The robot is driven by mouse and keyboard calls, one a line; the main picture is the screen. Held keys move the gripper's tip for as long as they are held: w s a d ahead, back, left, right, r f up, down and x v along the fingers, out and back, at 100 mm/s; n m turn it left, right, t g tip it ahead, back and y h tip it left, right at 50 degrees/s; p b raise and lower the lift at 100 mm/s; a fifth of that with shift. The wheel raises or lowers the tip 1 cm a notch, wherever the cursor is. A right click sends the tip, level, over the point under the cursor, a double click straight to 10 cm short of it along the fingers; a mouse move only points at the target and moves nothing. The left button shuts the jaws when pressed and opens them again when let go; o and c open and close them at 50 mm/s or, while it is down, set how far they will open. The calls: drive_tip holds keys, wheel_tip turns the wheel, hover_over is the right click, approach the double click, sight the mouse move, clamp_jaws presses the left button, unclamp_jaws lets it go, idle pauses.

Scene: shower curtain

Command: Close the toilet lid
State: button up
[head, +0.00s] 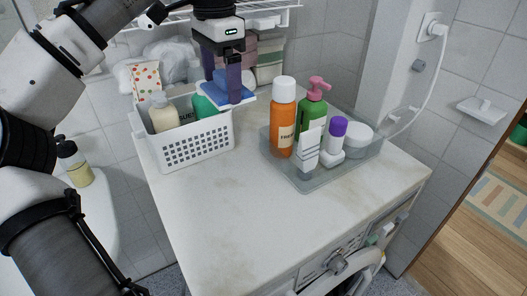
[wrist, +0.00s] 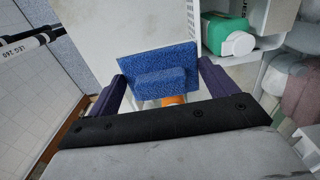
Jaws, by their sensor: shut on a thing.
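No toilet lid can be made out with certainty in either view. A white rounded surface (head: 98,222) shows at the left of the head view, partly behind my arm; I cannot tell what fixture it belongs to. My gripper (head: 229,84) is above the counter, near the white basket. Its purple fingers (wrist: 160,76) are shut on a blue sponge-like pad (head: 236,95). The pad has a raised blue block and a speckled blue face (wrist: 182,54) in the wrist view, and a pale layer beneath it in the head view.
A white basket (head: 197,153) with bottles stands at the counter's back left. A grey tray (head: 310,182) holds several bottles, including an orange one (head: 283,125). The counter's front (head: 225,215) is clear. A soap bottle (head: 78,172) stands at left. A wire shelf (head: 270,8) hangs above.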

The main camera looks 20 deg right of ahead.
sight(231, 174)
wheel_tip(231, 174, down, 20)
drive_tip(key=shift+r+b, duration=0.15)
drive_tip(key=shift+b, duration=0.4)
drive_tip(key=shift+f, duration=0.2)
drive_tip(key=o, duration=1.6)
wheel_tip(231, 174, up, 12)
drive_tip(key=shift+r, duration=0.25)
